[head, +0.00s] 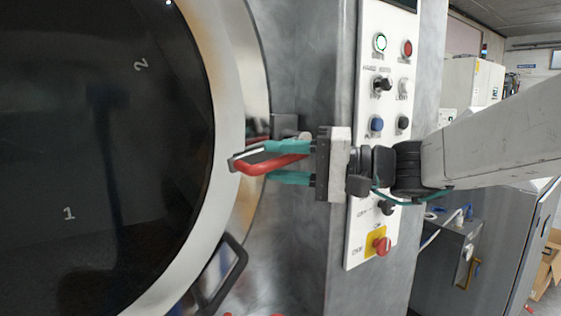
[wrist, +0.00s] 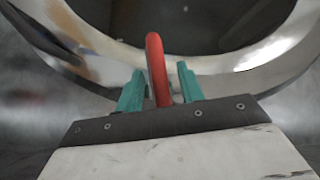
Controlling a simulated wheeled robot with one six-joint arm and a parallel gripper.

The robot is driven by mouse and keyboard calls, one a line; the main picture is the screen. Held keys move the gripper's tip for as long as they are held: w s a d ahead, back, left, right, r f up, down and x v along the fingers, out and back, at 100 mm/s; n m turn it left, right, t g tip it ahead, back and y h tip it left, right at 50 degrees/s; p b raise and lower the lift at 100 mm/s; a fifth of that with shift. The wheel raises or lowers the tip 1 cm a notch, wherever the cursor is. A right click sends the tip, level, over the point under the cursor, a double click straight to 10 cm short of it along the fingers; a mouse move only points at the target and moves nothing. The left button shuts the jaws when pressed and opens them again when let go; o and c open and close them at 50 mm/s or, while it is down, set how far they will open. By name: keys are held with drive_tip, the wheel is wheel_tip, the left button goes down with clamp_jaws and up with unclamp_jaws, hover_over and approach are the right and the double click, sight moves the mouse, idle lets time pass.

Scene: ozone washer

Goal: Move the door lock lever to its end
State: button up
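The red door lock lever (head: 262,165) lies at the right rim of the round door in the head view, roughly horizontal. In the wrist view the lever (wrist: 158,68) rises between my fingers. My gripper (head: 270,163) has two teal fingers, one above and one below the lever in the head view. The gripper (wrist: 160,82) also shows in the wrist view, with its fingers apart and a gap beside the lever. I see no firm contact with it. The lever's mount is partly hidden behind my gripper.
The round door (head: 232,75) has a dark window and a black handle (head: 230,270) below the lever. A white control panel (head: 367,222) with buttons, knobs and a red emergency stop (head: 381,246) stands close behind my wrist. Grey cabinets are at the right.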

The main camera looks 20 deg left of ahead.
drive_tip(key=shift+a, duration=0.3)
clamp_jaws()
